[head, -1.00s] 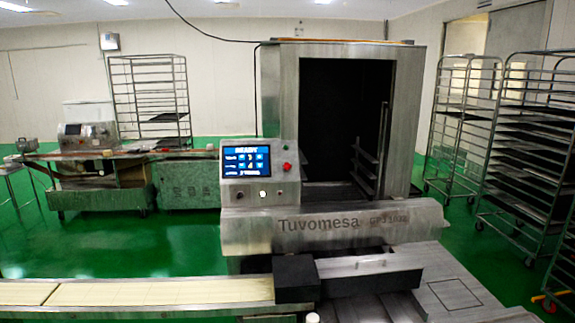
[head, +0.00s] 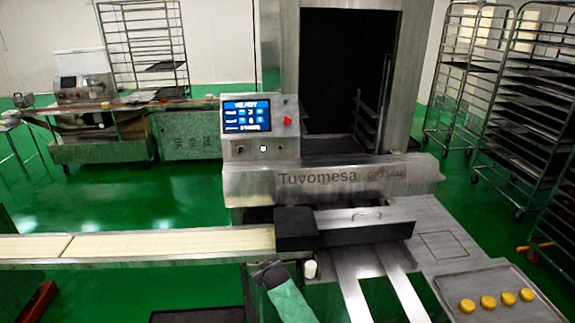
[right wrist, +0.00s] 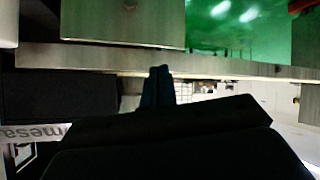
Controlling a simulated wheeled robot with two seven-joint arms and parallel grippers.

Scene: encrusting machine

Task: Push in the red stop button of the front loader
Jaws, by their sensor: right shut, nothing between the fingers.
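The red stop button (head: 287,121) is a small round knob on the grey control box, right of its lit blue screen (head: 247,115). The box sits at the left of the steel machine marked Tuvomesa (head: 325,179). In the right wrist view my right gripper (right wrist: 160,72) has its dark fingers together with nothing between them, apart from the button. The machine's lettering (right wrist: 20,132) shows at the left edge there. The button cannot be made out in that view. I cannot pick out the right gripper in the head view. My left gripper is not in view.
A conveyor (head: 150,243) runs along the left front to a black block (head: 295,229). A tray (head: 452,283) with several yellow pieces lies at the lower right. Wheeled racks (head: 540,110) stand at the right. Green floor is open on the left.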

